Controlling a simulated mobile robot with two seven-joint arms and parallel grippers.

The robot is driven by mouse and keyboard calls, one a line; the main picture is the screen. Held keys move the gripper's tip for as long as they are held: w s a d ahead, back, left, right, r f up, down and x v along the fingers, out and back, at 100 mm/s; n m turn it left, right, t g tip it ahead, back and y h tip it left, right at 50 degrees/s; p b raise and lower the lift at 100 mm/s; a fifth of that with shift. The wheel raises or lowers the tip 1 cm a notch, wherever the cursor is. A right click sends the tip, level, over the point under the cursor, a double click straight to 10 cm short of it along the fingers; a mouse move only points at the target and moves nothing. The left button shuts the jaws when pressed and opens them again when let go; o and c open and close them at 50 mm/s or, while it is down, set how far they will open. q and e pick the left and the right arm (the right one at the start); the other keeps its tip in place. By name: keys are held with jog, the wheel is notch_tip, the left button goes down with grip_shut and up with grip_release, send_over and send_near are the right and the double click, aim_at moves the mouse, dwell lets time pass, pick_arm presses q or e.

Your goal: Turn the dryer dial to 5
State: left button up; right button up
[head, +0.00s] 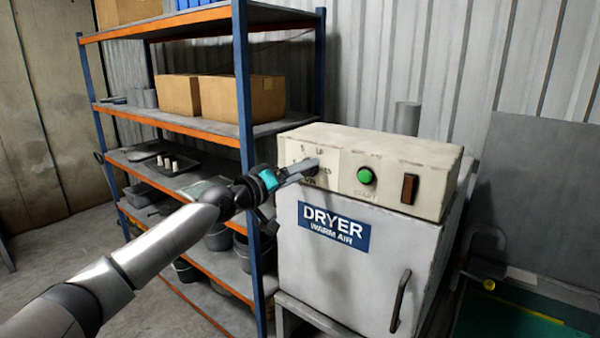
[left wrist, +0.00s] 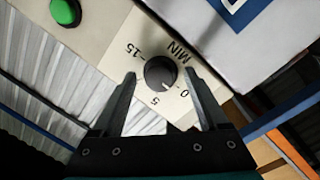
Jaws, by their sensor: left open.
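The grey dryer (head: 340,260) has a cream control box on top with a numbered dial plate (head: 325,158) at its left end. In the left wrist view the dark round dial (left wrist: 160,73) sits on that plate, with the marks 0, 5, 15 and MIN around it. The view is rotated. I cannot tell which mark the dial points to. My left gripper (head: 300,170) is at the plate in the head view and hides the dial there. In the wrist view its open fingers (left wrist: 158,85) lie on either side of the dial, with gaps visible. My right gripper is not in view.
A green start button (head: 366,176) and a brown switch (head: 409,188) sit right of the dial plate. The dryer door has a dark handle (head: 400,300). A blue and orange shelf rack (head: 243,90) with boxes and buckets stands close on the left.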

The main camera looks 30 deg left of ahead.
pick_arm(q)
jog(key=shift+c, duration=0.4)
grip_shut()
dwell(0.4)
jog(key=shift+r+m+g+y+p, duration=0.15)
jog(key=shift+m+p, duration=0.15)
jog(key=shift+m, duration=1.55)
jog(key=shift+r+m+g+y+p, duration=0.1)
jog(key=shift+m+g+y+p, duration=0.15)
jog(key=shift+m, duration=1.55)
jog(key=shift+r+m+g+y+p, duration=0.1)
jog(key=shift+m+p, duration=0.25)
jog(key=shift+m, duration=1.5)
